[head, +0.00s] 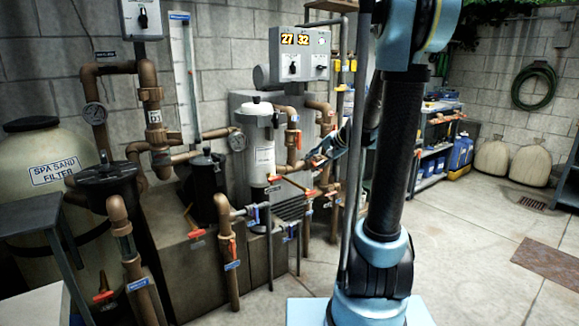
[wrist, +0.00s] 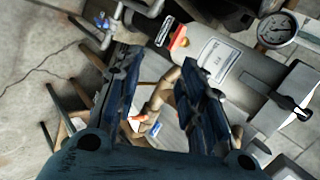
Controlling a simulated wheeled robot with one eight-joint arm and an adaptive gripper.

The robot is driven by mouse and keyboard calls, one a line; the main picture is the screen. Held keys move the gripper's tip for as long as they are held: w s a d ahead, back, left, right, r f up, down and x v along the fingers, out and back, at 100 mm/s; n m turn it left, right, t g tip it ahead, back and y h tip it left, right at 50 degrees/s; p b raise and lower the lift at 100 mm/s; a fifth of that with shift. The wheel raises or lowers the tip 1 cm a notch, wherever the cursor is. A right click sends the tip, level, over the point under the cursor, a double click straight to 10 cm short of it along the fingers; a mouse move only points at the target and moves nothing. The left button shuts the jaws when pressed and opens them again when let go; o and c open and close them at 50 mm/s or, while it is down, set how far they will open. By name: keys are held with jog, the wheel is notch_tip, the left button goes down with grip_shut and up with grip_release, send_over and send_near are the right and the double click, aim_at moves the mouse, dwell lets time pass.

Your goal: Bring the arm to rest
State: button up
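My arm (head: 385,150) stands upright in the right middle of the head view, with light blue joints and a black link. My gripper (wrist: 160,60) shows in the wrist view with its two dark blue fingers apart. I see nothing held between them; a brown pipe and the floor lie beyond the gap. In the head view, a dark part of my wrist or gripper (head: 334,150) shows left of the black link, close to the pipework. It is partly hidden, and I cannot tell whether it touches anything.
Brown pipes with valves, a white cylinder (head: 263,150) and a control box (head: 300,54) reading 27 and 32 stand left of my arm. A sand filter (head: 50,180) is at far left. A shelf (head: 432,150) stands behind right.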

jog(key=s+d+f+n+g+h, duration=0.1)
jog(key=s+d+f+n+h, duration=0.1)
jog(key=s, duration=1)
jog(key=s+d+f+n+g+h, duration=0.1)
jog(key=s+d+f+n+h, duration=0.1)
jog(key=s, duration=1)
jog(key=s+d+f+n+g+h, duration=0.2)
jog(key=s+f, duration=0.4)
jog(key=s, duration=0.6)
jog(key=d+n+h, duration=0.1)
jog(key=d, duration=0.1)
jog(key=shift+d+f, duration=0.25)
jog(key=shift+d, duration=0.15)
jog(key=shift+w+f, duration=0.2)
jog(key=shift+w, duration=0.2)
dwell(3.4)
